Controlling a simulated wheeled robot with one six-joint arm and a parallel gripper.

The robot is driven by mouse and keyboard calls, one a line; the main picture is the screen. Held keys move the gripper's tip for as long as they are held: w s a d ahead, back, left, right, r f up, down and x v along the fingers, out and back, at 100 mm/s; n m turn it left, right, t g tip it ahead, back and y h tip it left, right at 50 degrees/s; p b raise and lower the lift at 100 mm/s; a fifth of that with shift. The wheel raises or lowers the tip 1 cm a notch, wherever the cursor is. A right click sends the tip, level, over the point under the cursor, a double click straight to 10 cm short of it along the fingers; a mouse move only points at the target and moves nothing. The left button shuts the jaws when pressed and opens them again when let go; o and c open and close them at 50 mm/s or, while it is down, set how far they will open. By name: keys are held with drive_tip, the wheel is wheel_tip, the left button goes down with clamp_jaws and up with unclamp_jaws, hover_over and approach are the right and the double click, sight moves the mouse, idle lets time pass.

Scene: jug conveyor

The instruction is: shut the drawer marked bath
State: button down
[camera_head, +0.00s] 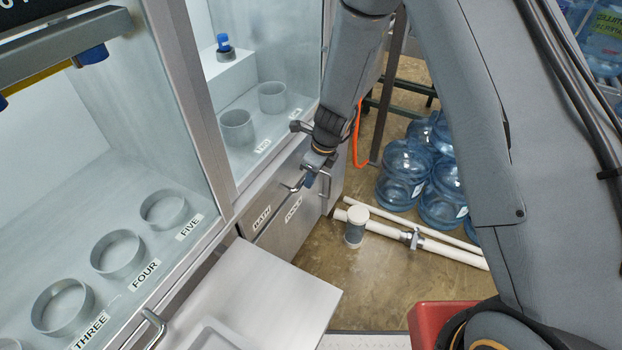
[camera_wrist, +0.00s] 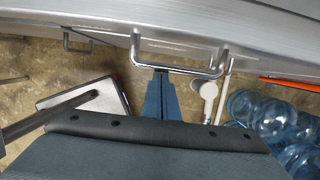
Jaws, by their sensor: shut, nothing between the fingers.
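The bath drawer (camera_head: 262,218) is a grey metal front with a BATH label, low on the cabinet under the glass. Its bar handle (camera_head: 293,187) lies beside my gripper (camera_head: 311,178). In the wrist view the handle (camera_wrist: 182,68) spans the metal front, and my gripper's blue fingers (camera_wrist: 160,88) are together, with tips at or just under the bar. I cannot tell if they touch it. The fingers hold nothing. The drawer front looks close to the cabinet face; any remaining gap is hard to judge.
A second labelled front (camera_head: 291,209) with its own handle sits just below. Blue water jugs (camera_head: 405,170) and white pipes (camera_head: 430,240) lie on the floor to the right. A pale flat surface (camera_head: 260,295) stands nearer. Glass bays hold several ring holders (camera_head: 118,254).

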drive_tip(key=s+d+r+b, duration=0.25)
drive_tip(key=d+r, duration=0.35)
drive_tip(key=r, duration=0.3)
drive_tip(key=s+d+r+n+h, duration=0.1)
drive_tip(key=s+d+r+n, duration=0.4)
drive_tip(key=n, duration=0.6)
drive_tip(key=s+d+r+n+h, duration=0.1)
drive_tip(key=s+d+r+n, duration=0.5)
drive_tip(key=s+d+n, duration=0.4)
drive_tip(key=shift+s+d+n+h+p, duration=0.3)
drive_tip(key=shift+s+n, duration=0.8)
drive_tip(key=shift+s, duration=0.1)
